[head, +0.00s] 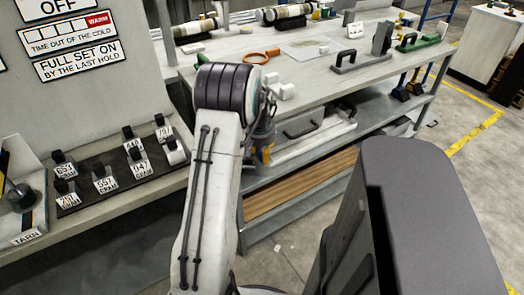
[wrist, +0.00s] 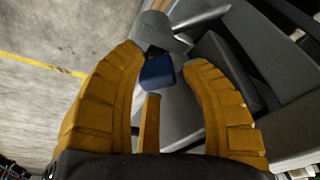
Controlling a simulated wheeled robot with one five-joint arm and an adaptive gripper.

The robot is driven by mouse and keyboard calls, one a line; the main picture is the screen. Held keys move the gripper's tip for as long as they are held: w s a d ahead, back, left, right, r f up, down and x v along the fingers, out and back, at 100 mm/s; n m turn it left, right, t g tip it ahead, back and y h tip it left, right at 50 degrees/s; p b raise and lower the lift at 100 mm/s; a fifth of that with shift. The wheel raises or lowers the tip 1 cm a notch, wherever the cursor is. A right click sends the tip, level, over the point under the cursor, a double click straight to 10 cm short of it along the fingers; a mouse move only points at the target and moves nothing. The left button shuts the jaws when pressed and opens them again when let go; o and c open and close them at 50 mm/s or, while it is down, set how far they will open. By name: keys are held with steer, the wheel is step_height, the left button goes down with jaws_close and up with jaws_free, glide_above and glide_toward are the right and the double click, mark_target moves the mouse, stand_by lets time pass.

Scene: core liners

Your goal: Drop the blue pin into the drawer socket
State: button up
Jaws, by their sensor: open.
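My gripper (wrist: 166,62) has orange fingers that stand apart in the wrist view. A short blue piece (wrist: 157,72), which looks like the blue pin, shows just between the fingertips; I cannot tell whether either finger touches it. Grey surfaces lie behind and right of it. In the head view my gripper (head: 264,152) hangs beyond my arm, at the front of the bench. The blue pin is not visible in the head view. I cannot make out the socket in either view.
The bench top (head: 325,65) holds an orange ring (head: 262,56), core rolls and black-handled tools. Brown slats (head: 300,185) lie on the shelf below the drawer. At the left, a black rack (head: 118,172) carries labelled weights. Open floor (head: 470,175) lies to the right.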

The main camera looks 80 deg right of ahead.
steer(key=shift+w, duration=0.1)
steer(key=v, duration=1.2)
steer(key=shift+a, duration=0.1)
stand_by(0.8)
steer(key=w+a+f+y, duration=0.1)
steer(key=a+f+y, duration=0.3)
steer(key=a, duration=0.9)
steer(key=w+a+r+n+t+p, duration=0.1)
steer(key=w+a+r+n+p, duration=0.2)
steer(key=w+a+r+n, duration=0.3)
steer(key=w+a+r+n+t+p, duration=0.1)
steer(key=w+a+r+n+p, duration=0.3)
steer(key=a, duration=1.3)
steer(key=w+a+r+n+t+h+p, duration=0.1)
steer(key=w+a+r+n+p, duration=0.2)
steer(key=w+a+r+n, duration=0.5)
steer(key=shift+w+a+n+t, duration=0.25)
steer(key=shift+a+n, duration=0.25)
steer(key=shift+a, duration=1.4)
steer(key=shift+r, duration=0.1)
